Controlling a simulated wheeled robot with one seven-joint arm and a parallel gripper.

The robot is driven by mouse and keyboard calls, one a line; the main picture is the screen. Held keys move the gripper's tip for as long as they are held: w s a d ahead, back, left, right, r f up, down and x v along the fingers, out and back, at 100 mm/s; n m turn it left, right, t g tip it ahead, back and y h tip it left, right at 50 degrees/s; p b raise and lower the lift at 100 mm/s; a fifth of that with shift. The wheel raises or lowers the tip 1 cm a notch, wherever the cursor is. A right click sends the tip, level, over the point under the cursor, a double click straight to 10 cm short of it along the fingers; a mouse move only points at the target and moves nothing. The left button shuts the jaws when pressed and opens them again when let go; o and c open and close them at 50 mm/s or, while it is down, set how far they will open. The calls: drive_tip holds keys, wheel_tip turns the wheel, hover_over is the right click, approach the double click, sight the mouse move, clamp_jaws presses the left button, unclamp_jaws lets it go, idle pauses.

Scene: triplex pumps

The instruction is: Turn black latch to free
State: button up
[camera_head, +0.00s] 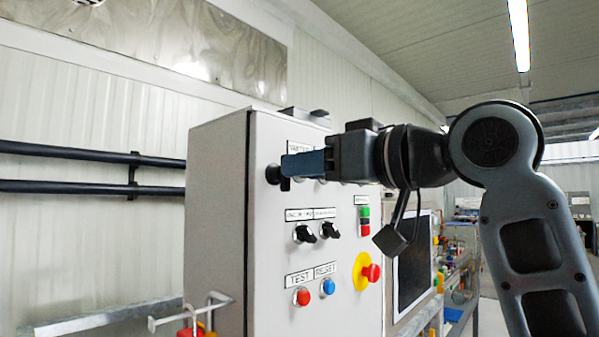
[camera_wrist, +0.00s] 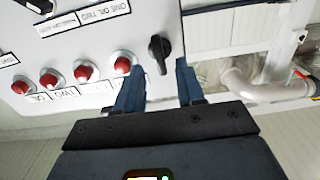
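The black latch (camera_wrist: 160,48) is a small elongated black handle on the light panel, near the panel's edge in the wrist view. It lies just ahead of the gap between the two blue fingers of my gripper (camera_wrist: 161,68), which are apart. I cannot tell whether the fingertips touch it. In the head view my gripper (camera_head: 290,164) points left across the upper front of the grey cabinet (camera_head: 218,215). A black knob-like part (camera_head: 273,174) shows beside the fingertips there, partly hidden by them, and appears to be the same latch.
Below my gripper are two black rotary switches (camera_head: 304,234), a red button (camera_head: 303,297), a blue button (camera_head: 328,287) and a red emergency stop (camera_head: 371,272). Several red lamps (camera_wrist: 84,70) line the panel near the left finger. Black pipes (camera_head: 90,188) run along the wall.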

drive_tip(key=shift+b+v, duration=0.45)
drive_tip(key=shift+v, duration=2.2)
wheel_tip(320, 180, down, 11)
drive_tip(key=w+d+m+t+h, duration=0.1)
drive_tip(key=w+d+m+t, duration=0.1)
drive_tip(key=w+m, duration=0.15)
drive_tip(key=s+d+f+m+t+h, duration=0.1)
drive_tip(key=s+d+f+m+h, duration=0.2)
drive_tip(key=f, duration=0.6)
drive_tip(key=s+d+f+m+t+h, duration=0.2)
drive_tip(key=s+d+f+m, duration=0.15)
drive_tip(key=f, duration=0.65)
drive_tip(key=s+d+f+m+t+h, duration=0.1)
drive_tip(key=s+d+f+m+h, duration=0.2)
drive_tip(key=f, duration=0.6)
drive_tip(key=s+d+f+g+h, duration=0.1)
drive_tip(key=s+d+f+h, duration=0.1)
drive_tip(key=s+f, duration=0.5)
drive_tip(key=s+d+f+h, duration=0.2)
drive_tip(key=s+f, duration=0.1)
drive_tip(key=s, duration=0.7)
drive_tip(key=s+d+n+g+h, duration=0.1)
drive_tip(key=s+d+n, duration=0.1)
drive_tip(key=s, duration=1.6)
drive_tip(key=shift+s+d+r+n, duration=0.2)
drive_tip(key=shift+d+r+n, duration=0.2)
drive_tip(key=shift+d, duration=0.2)
